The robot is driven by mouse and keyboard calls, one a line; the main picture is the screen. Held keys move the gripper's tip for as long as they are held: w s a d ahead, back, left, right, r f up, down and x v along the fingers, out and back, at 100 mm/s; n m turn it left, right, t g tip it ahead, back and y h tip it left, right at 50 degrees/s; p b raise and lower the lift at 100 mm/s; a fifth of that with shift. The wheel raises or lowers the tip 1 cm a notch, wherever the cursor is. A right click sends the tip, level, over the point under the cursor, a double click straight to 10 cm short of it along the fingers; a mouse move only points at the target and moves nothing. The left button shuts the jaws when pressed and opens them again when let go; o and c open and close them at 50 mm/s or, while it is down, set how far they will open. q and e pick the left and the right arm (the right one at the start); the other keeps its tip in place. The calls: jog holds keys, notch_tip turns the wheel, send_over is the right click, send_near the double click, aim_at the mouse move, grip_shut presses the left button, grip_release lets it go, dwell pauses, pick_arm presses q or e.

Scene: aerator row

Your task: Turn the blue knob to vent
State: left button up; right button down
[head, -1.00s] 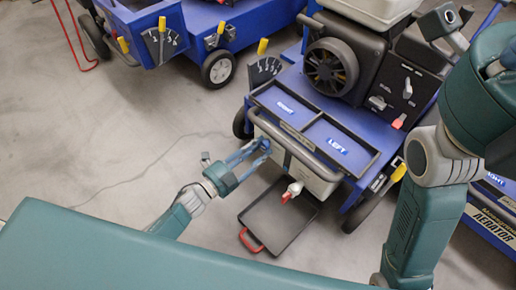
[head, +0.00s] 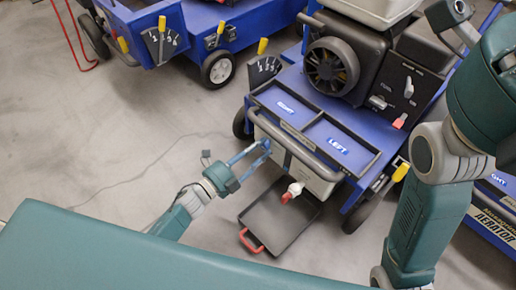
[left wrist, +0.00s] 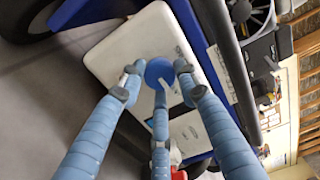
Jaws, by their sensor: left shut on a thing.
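The blue knob (left wrist: 160,72) is a round blue disc on the face of a white tank (left wrist: 128,55) in the left wrist view. My left gripper (left wrist: 157,75) has its fingers around the knob's edge and is shut on it. In the head view my left gripper (head: 265,148) reaches the front of the white tank (head: 300,165), under the front bar of the blue aerator cart. The fingers hide most of the knob there, and I cannot read its pointer or any vent mark. My right arm shows at the right, but its gripper is out of view.
A dark tray (head: 290,225) with a red handle lies on the floor below the tank. A red-tipped white spout (head: 292,192) sticks out above it. The cart's engine (head: 332,65) stands behind. Another blue cart (head: 175,30) is at the upper left.

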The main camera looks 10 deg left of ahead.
pick_arm(q)
jog(key=shift+s+d+r, duration=0.1)
jog(key=shift+s+d, duration=0.05)
jog(key=shift+d, duration=0.3)
jog(key=o, duration=1.1)
jog(key=shift+o, duration=0.2)
jog(key=shift+a, duration=0.1)
jog(key=v, duration=1.2)
